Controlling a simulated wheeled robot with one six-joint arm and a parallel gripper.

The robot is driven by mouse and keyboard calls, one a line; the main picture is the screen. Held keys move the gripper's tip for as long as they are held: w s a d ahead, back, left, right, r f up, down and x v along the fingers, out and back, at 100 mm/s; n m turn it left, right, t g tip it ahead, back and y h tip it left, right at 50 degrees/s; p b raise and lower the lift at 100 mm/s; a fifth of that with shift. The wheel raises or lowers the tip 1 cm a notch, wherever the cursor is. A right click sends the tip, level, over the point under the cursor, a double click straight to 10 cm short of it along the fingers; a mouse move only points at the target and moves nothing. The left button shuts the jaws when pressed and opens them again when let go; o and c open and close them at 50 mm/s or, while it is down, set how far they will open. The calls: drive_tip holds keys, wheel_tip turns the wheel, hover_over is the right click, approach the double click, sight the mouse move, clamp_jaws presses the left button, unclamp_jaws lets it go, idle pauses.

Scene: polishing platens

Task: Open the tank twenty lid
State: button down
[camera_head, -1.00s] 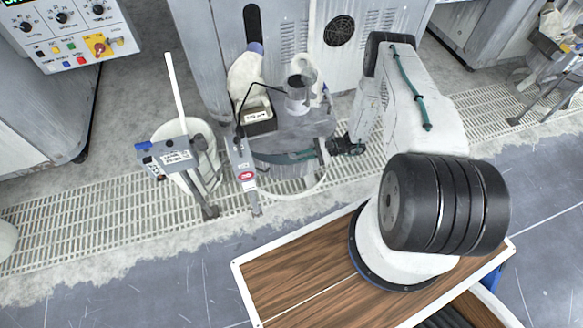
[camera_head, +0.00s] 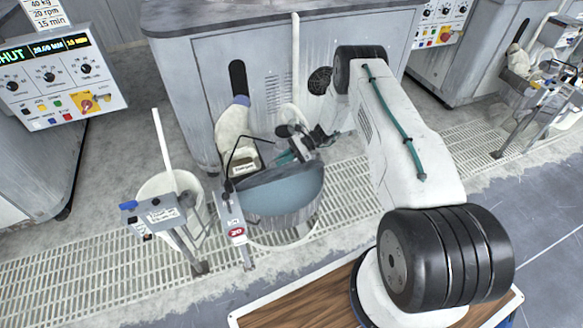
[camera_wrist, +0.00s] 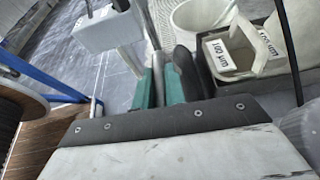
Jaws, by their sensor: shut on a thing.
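Tank twenty (camera_head: 285,205) stands in the middle of the head view, with a red 20 tag (camera_head: 236,232) on the post at its left front. Its blue-grey inside shows over the front part. The lid (camera_head: 278,174) looks raised and tilted back, seen nearly edge-on as a grey strip behind the opening. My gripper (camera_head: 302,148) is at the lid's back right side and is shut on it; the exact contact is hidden. In the wrist view, teal fingers (camera_wrist: 162,88) reach behind a pale scuffed panel with a dark screwed edge.
A white bucket (camera_head: 158,187) and a post with a small grey box (camera_head: 155,214) stand left of the tank. A small labelled container (camera_head: 243,157) sits behind it. A grey cabinet (camera_head: 215,75) closes off the back. Floor grating lies in front.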

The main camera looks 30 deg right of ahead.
drive_tip(key=shift+w+d+r, duration=0.1)
drive_tip(key=shift+w+r, duration=0.15)
drive_tip(key=shift+w, duration=0.7)
drive_tip(key=c, duration=1.5)
unclamp_jaws()
drive_tip(key=shift+o, duration=0.2)
drive_tip(key=v, duration=0.7)
drive_tip(key=shift+d+r, duration=0.2)
drive_tip(key=shift+d, duration=0.05)
